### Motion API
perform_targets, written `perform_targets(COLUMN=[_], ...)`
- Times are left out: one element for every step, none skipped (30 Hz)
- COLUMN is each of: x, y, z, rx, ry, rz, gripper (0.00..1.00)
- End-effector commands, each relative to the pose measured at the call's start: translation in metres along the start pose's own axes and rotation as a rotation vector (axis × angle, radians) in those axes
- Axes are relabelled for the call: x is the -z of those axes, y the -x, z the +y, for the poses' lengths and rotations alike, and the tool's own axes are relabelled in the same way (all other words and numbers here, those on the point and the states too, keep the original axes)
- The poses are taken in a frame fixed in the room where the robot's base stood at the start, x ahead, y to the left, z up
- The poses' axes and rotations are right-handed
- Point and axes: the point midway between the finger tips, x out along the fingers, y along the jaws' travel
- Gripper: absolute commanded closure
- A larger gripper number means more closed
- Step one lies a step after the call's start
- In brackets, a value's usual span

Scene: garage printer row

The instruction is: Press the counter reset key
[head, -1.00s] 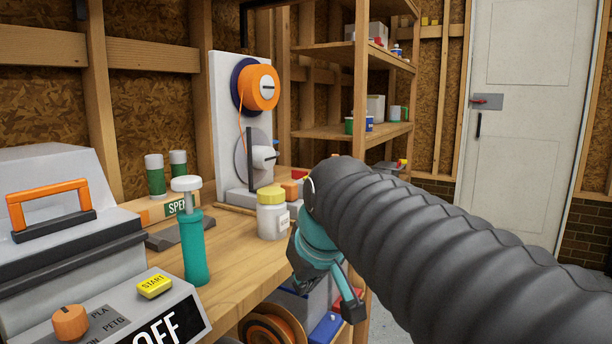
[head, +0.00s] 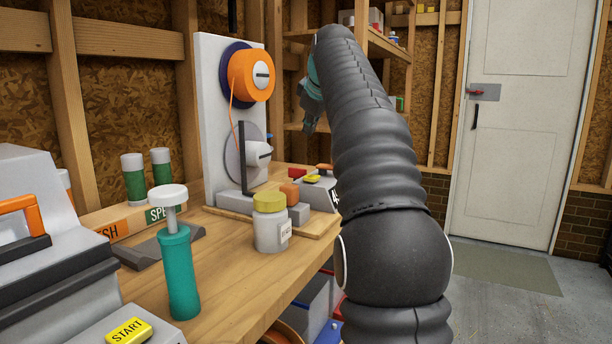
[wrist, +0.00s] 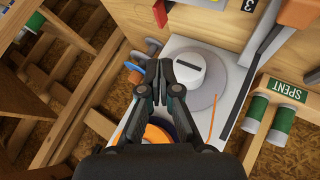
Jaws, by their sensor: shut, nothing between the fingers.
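A small grey box (head: 322,194) with a partly visible dark number face stands at the right end of the winder on the bench. A yellow key (head: 312,178) sits on its top, with red and orange parts close by. I cannot tell which one is the reset key. My gripper (head: 309,122) is shut and empty, pointing down, above and apart from the box in the head view. In the wrist view my gripper (wrist: 160,76) is over the winder, near its white hub (wrist: 190,69). A red part (wrist: 160,13) shows at that view's top edge. My arm hides part of the box.
The winder board (head: 213,117) carries an orange spool (head: 246,76). A yellow-lidded jar (head: 270,230) and a teal pump bottle (head: 178,272) stand on the bench in front. Wooden shelves (head: 390,47) are behind my arm.

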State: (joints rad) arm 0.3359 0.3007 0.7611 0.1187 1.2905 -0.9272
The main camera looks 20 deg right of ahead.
Motion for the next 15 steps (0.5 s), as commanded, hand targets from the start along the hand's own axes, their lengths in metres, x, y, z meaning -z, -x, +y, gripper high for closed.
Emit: perform_targets(x=[-0.0014,-0.0022,-0.0031,-0.0037,-0.0042,-0.0047,-0.0049,-0.005,-0.0051,-0.0051,-0.0051,-0.0052,-0.0053,-0.0056,-0.0064], y=[-0.0001,-0.0002,-0.0002,-0.0001,0.0,0.0001,0.0002,0.0002,0.0002,0.0002,0.0001,-0.0001,-0.0005,-0.001,-0.0024], z=[0.0032,0.0042,0.0052,0.0056,0.0059,0.0063,0.0065,0.0065,0.0066,0.0065,0.0064,0.006,0.0055,0.0049,0.0036], rx=[-0.004,-0.005,-0.005,-0.006,-0.006,-0.007,-0.007,-0.007,-0.007,-0.007,-0.007,-0.007,-0.007,-0.007,-0.006], ry=[0.0,0.0,0.0,-0.001,-0.002,-0.003,-0.003,-0.003,-0.004,-0.004,-0.004,-0.004,-0.004,-0.003,-0.003], rz=[-0.001,-0.001,-0.002,-0.003,-0.003,-0.004,-0.004,-0.004,-0.004,-0.004,-0.004,-0.004,-0.003,-0.003,-0.004], gripper=[1.0,1.0,1.0,1.0,1.0,1.0,1.0,1.0,1.0,1.0,1.0,1.0,1.0,1.0,1.0])
